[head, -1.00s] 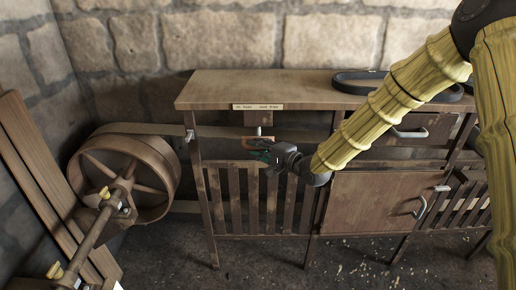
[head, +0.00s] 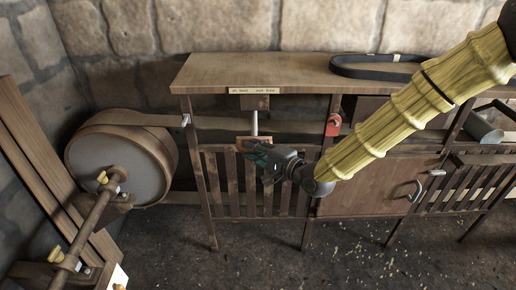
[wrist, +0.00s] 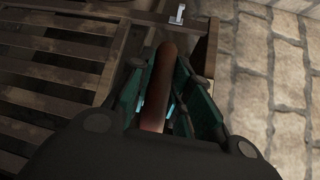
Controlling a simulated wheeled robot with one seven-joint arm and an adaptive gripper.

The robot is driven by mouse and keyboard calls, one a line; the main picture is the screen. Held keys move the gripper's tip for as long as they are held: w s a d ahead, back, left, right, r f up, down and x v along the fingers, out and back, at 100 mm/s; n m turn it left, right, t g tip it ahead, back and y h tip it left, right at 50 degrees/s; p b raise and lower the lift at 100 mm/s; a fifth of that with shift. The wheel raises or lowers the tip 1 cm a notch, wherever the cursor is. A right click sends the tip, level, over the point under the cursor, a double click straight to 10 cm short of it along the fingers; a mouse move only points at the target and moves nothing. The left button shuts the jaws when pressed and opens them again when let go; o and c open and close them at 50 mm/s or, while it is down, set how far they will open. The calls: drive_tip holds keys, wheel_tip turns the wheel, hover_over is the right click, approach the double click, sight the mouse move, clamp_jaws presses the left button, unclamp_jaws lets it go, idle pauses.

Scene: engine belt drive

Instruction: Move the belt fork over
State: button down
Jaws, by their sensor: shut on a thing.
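The belt fork shows as a pale rod (head: 255,122) hanging from a dark block (head: 255,102) under the bench's front edge, with a reddish-brown wooden handle (head: 247,140) at its lower end. My gripper (head: 258,153) is at this handle, its teal fingers partly covering it. In the wrist view the rounded handle (wrist: 158,85) lies between the fingers, which are shut on it. The fork's contact with the belt is hidden.
The wooden bench (head: 210,72) has a small label (head: 253,90), too small to read surely, and a slatted front (head: 220,180). A black belt loop (head: 370,72) lies on top. A red part (head: 333,124) sits on a post right of my gripper. Planks (head: 45,165) lean at left.

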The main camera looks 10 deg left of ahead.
drive_tip(key=c, duration=1.3)
unclamp_jaws()
drive_tip(key=shift+s+d, duration=0.1)
drive_tip(key=shift+s, duration=0.2)
drive_tip(key=shift+w, duration=0.1)
drive_tip(key=v, duration=1.2)
drive_tip(key=shift+f, duration=0.15)
